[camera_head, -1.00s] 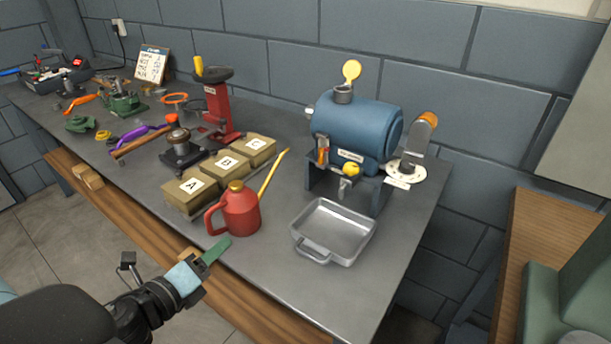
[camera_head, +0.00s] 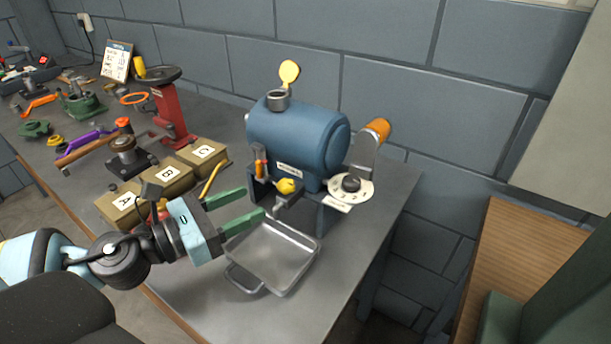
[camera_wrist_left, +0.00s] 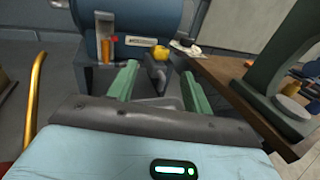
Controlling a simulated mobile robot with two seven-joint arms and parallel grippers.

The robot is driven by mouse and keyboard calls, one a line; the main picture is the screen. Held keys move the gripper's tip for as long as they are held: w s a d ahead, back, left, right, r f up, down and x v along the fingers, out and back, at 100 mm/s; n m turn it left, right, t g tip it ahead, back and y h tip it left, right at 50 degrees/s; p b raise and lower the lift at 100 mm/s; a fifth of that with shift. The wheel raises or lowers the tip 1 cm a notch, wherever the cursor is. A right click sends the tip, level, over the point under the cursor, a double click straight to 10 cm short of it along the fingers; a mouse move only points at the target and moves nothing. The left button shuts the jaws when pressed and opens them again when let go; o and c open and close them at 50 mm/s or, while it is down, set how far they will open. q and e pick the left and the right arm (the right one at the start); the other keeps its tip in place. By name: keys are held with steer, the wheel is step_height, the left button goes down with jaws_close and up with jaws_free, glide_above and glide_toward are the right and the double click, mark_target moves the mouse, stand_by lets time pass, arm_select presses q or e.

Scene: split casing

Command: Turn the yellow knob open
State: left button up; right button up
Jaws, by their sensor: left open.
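The yellow knob (camera_head: 286,186) is on the front of the blue cylindrical tank (camera_head: 296,138), above a small grey spout (camera_head: 283,205). My left gripper (camera_head: 256,203) is open and empty, to the left of the knob and slightly lower in the head view, apart from it. In the left wrist view the knob (camera_wrist_left: 161,52) shows beyond the two green fingers (camera_wrist_left: 160,85), a little above and between their tips. The grey metal tray (camera_head: 300,262) sits on the bench below the spout, partly hidden by my gripper. My right gripper is not in view.
A sight glass with orange fluid (camera_head: 261,164) is left of the knob. A white dial (camera_head: 351,188) and an orange-handled lever (camera_head: 378,130) are on the right. Lettered boxes (camera_head: 203,152) and the oil can's yellow spout (camera_head: 211,181) are near my left arm.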

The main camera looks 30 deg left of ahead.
mark_target(279, 189)
arm_select(q)
steer(key=p+x, duration=0.1)
steer(key=x, duration=0.6)
steer(key=shift+w+d+r+p, duration=0.15)
steer(key=shift+w+p, duration=0.1)
steer(key=shift+p, duration=0.1)
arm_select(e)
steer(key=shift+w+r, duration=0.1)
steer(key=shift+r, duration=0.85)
